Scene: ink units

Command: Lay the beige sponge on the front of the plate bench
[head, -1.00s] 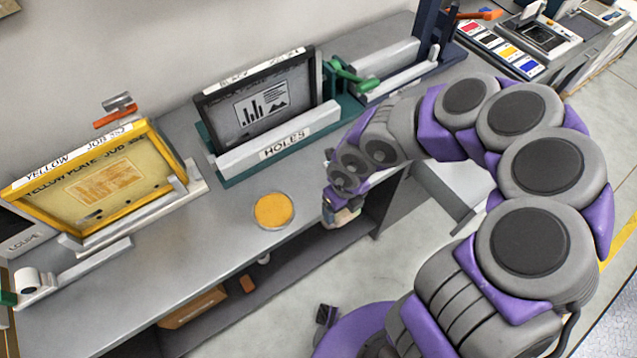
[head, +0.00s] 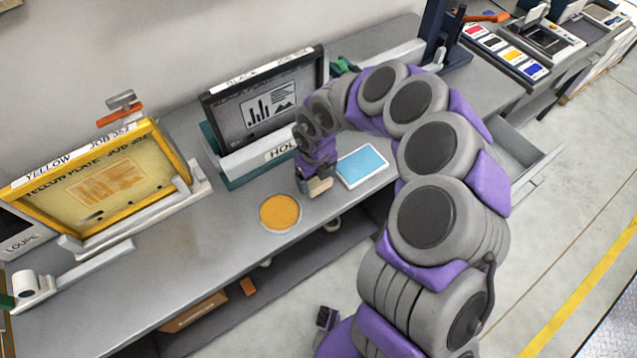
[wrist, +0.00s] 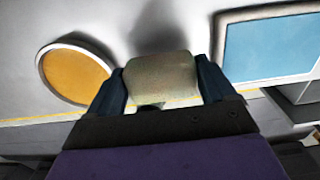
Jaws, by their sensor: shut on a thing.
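The beige sponge (wrist: 162,78) is held between the two fingers of my gripper (wrist: 160,88) in the wrist view. In the head view my gripper (head: 314,184) is shut on the sponge (head: 318,187) near the front edge of the plate bench (head: 215,235). The sponge is between the round orange-yellow disc and the blue pad. A shadow falls on the bench beyond the sponge in the wrist view; I cannot tell whether the sponge touches the bench top.
The orange-yellow disc (head: 280,213) lies left of the gripper and the blue pad (head: 362,166) right of it. A yellow framed plate (head: 95,180) and a black framed plate (head: 265,100) stand behind. An open drawer (head: 525,160) juts out at right.

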